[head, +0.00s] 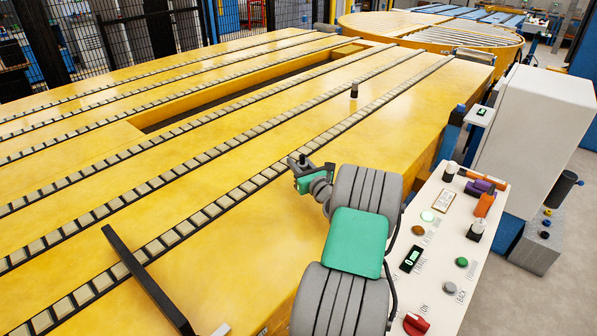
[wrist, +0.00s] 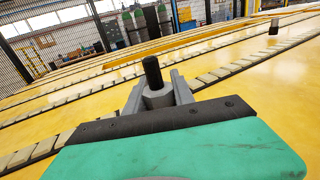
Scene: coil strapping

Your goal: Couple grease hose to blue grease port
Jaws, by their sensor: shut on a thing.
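My gripper (head: 303,172) is above the yellow conveyor deck in the head view. In the wrist view its grey jaws (wrist: 158,96) are shut on a dark upright cylinder with a grey collar (wrist: 153,73), which looks like the grease hose's end. The same dark piece shows small in the head view (head: 302,159). No trailing hose can be made out. A small blue fitting (head: 548,211), seemingly the blue grease port, is on a grey block (head: 536,247) at far right, beside a yellow and a black one. My gripper is well apart from it.
The yellow deck (head: 250,150) has rows of pale chain pads. A dark post (head: 354,90) stands on it, and a black bar (head: 145,275) lies across its near left. A control panel (head: 455,240) with buttons and a white cabinet (head: 537,130) stand on the right.

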